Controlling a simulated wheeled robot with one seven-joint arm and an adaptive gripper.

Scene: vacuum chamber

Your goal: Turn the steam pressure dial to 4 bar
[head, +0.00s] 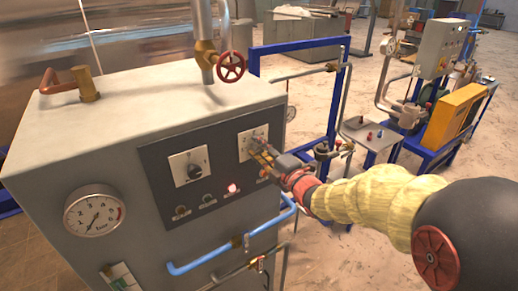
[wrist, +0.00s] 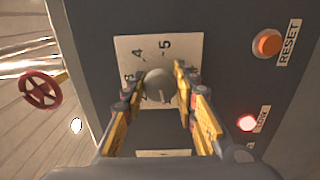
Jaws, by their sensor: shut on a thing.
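The dial is a grey round knob (wrist: 158,84) on a white plate (wrist: 128,45) with printed numbers; 4 and 5 are readable in the wrist view. My gripper (wrist: 157,92) is shut on the knob, one yellow-and-black finger on each side. A thin light mark shows on the knob's face, towards the bottom of the picture; I cannot tell which number the knob is set to. In the head view my gripper (head: 262,150) is at the right-hand white plate (head: 253,135) on the dark panel and covers most of its knob.
A second black knob (head: 195,172) is left of the gripped one. A lit red lamp (head: 232,188) and an orange RESET button (wrist: 267,43) are near. A round bar gauge (head: 95,210), blue pipe (head: 225,250) and red handwheel (head: 231,67) are on the grey cabinet.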

